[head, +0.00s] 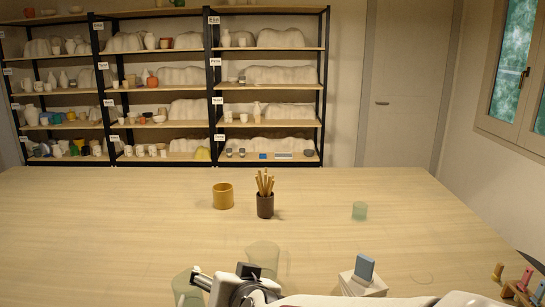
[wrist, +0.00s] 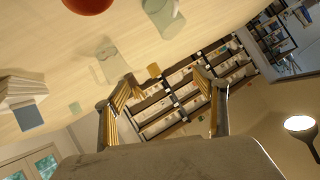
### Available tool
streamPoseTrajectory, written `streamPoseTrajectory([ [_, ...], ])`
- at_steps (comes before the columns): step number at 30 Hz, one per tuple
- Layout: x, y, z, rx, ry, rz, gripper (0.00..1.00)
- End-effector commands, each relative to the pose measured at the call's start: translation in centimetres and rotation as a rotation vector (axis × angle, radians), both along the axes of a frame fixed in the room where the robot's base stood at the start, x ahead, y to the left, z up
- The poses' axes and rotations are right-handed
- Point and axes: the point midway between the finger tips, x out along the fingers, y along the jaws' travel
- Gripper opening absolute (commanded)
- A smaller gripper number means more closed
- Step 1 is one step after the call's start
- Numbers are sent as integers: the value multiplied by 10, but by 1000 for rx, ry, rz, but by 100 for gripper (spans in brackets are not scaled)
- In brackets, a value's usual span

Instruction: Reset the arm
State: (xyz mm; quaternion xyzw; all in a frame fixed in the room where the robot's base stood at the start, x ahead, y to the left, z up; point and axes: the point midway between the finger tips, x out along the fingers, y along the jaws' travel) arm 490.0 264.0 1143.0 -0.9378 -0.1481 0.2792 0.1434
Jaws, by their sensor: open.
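My gripper (head: 203,280) is at the bottom of the head view, low in the picture, with its arm running off to the right. In the wrist view the two fingers of my gripper (wrist: 163,75) stand apart with nothing between them. The wrist view is tilted and looks across the table towards the shelves. No object is seen touching the fingers.
Clear glasses (head: 263,254) stand near my gripper. Shelves stand behind.

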Motion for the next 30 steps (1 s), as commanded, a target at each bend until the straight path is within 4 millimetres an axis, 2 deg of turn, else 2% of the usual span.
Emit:
streamPoseTrajectory([
  [4, -16, -26, 10, -16, 32, 29, 71],
  [13, -60, -80, 14, -87, 117, 67, 71],
  [23, -121, -149, 3, -199, 235, 53, 71],
  [30, -174, -202, -10, -293, 341, 1, 71],
])
